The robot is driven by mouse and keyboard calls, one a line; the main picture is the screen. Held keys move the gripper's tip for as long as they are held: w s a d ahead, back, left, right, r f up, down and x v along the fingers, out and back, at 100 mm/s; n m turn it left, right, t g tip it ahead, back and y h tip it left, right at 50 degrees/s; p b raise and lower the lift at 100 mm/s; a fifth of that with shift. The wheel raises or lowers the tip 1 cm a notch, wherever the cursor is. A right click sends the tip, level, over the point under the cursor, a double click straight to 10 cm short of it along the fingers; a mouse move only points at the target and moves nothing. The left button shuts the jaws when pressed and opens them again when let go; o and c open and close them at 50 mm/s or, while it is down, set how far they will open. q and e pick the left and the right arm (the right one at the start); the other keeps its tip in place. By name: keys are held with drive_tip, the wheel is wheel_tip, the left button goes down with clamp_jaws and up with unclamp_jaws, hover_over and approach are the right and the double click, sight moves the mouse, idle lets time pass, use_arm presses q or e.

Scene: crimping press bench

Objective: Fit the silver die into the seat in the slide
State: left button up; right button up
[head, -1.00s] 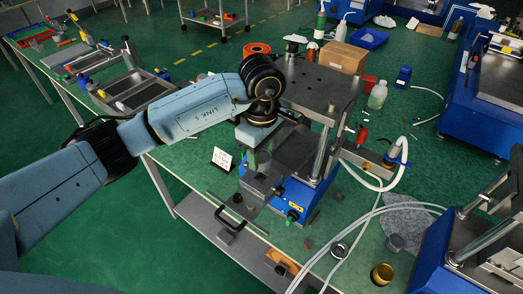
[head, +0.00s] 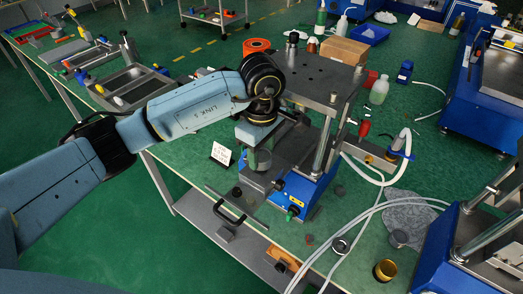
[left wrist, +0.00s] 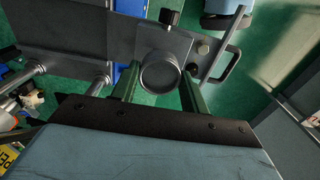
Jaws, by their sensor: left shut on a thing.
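My left gripper (head: 258,157) is shut on the silver die (head: 264,160), a short grey cylinder, at the front of the press. In the left wrist view the die (left wrist: 160,73) shows as a round ring between the two green fingers. The slide (head: 238,205) is a dark flat plate sticking out toward the front left, with a black handle. In the left wrist view the slide (left wrist: 206,45) lies beneath the die. The seat is hidden by the die and fingers, and I cannot tell whether the die touches it. My right gripper is not in view.
The press top plate (head: 320,80) and its steel posts stand close to the right of my left gripper. A small sign (head: 221,154) stands left of the slide. White hoses cross the bench there.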

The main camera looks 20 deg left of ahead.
sight(261, 158)
use_arm(q)
drive_tip(key=shift+b, duration=0.65)
idle(1.3)
drive_tip(key=shift+f+b, duration=1.2)
drive_tip(key=shift+f, duration=0.15)
drive_tip(key=o, duration=1.3)
drive_tip(key=shift+o, duration=0.2)
drive_tip(key=shift+f, duration=0.1)
wheel_tip(261, 158, up, 14)
drive_tip(key=shift+f+b, duration=0.2)
drive_tip(key=shift+b, duration=0.15)
